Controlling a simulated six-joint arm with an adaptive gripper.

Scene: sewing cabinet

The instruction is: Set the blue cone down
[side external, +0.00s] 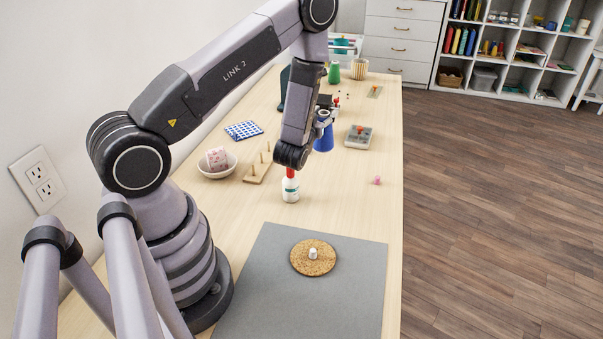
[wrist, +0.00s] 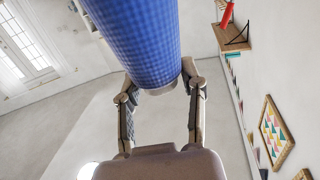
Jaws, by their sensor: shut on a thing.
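The blue cone (side external: 324,139) is at the middle of the wooden table in the side external view, below and just right of my forearm. It looks upright there, and I cannot tell whether its base touches the table. My gripper (side external: 323,117) is at its narrow upper end, partly hidden by my arm. In the wrist view, the large blue cone (wrist: 140,35) fills the top middle, with its end at my gripper (wrist: 160,88). The two fingers are shut on it, one on each side.
Near the cone are a grey box (side external: 358,137), a white bottle with red cap (side external: 290,189) and a peg board (side external: 257,174). A green cone (side external: 334,75) and striped cup (side external: 359,69) stand farther back. A cork disc (side external: 301,267) lies on the grey mat (side external: 260,300). Bare table lies right of the bottle.

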